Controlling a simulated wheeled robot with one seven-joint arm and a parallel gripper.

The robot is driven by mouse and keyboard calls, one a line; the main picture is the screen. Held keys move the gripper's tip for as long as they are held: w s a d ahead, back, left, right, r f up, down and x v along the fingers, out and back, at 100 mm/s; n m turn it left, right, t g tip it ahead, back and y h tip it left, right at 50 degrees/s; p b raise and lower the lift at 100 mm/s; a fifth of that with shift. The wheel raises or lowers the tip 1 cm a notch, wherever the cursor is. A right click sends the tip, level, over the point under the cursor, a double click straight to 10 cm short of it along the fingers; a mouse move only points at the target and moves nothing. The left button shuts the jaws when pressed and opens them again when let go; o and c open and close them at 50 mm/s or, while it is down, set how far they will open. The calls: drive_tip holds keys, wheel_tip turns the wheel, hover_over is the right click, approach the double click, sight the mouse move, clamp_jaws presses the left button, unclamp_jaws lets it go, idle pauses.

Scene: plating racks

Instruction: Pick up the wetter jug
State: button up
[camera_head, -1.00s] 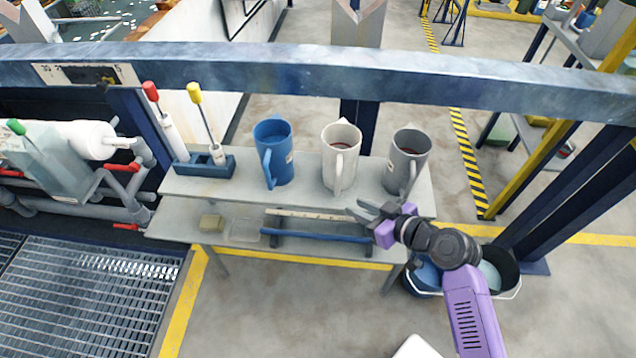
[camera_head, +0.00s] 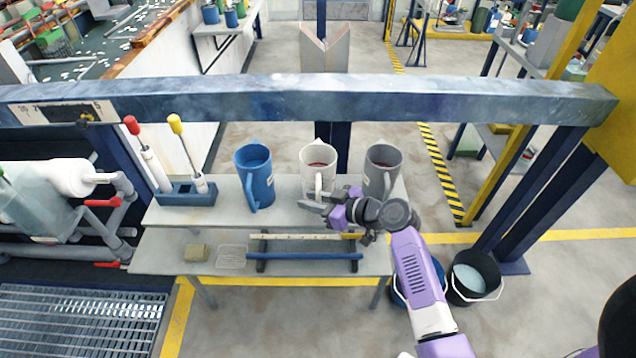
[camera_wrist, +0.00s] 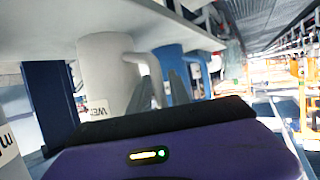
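A white jug (camera_head: 318,163) stands on the upper shelf between a blue jug (camera_head: 255,175) on the left and a grey jug (camera_head: 382,172) on the right. The white and grey jugs show reddish contents. My gripper (camera_head: 314,202) is in front of the white jug, pointing left, near its handle. In the wrist view the white jug (camera_wrist: 105,65) bears a partly hidden label starting "WE", and the blue jug (camera_wrist: 173,72) is behind. The gripper's two fingers (camera_wrist: 161,92) stand apart, with the white handle close by; I cannot tell whether they surround it. Nothing is clearly held.
A blue holder (camera_head: 187,195) with red- and yellow-topped tools stands left on the shelf. A blue-grey rail (camera_head: 320,100) crosses above and behind the jugs. The lower shelf (camera_head: 210,268) holds a sponge, a clear tray and bars. A black bucket (camera_head: 474,278) stands on the floor at right.

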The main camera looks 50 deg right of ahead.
drive_tip(key=shift+w+f, duration=0.2)
drive_tip(key=shift+w, duration=0.2)
clamp_jaws()
idle(1.2)
